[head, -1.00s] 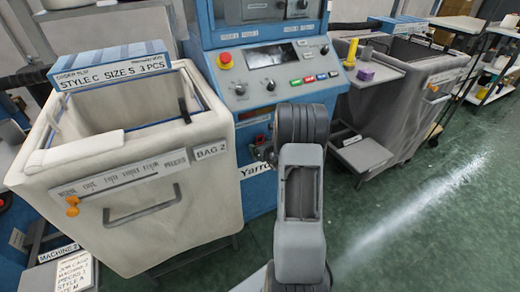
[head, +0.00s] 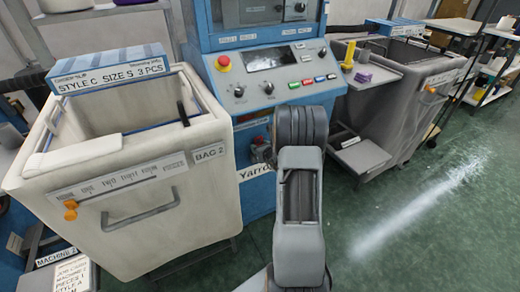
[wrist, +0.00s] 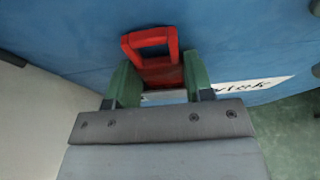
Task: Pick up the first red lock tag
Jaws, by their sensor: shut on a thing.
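A red lock tag (wrist: 155,45) with a loop-shaped top shows in the wrist view against the blue machine front. My gripper (wrist: 160,82) has its two green-padded fingers on either side of the tag's lower body and is shut on it. In the head view my arm covers the gripper. A small dark red shape (head: 260,142) shows on the machine front just left of my arm, too small to tell more.
The blue machine (head: 268,60) with its button panel stands directly ahead. A cream bag bin (head: 130,195) labelled BAG 2 stands at left, with an order slip box (head: 110,68) on its rim. A grey bin (head: 400,105) stands at right. Green floor is clear at lower right.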

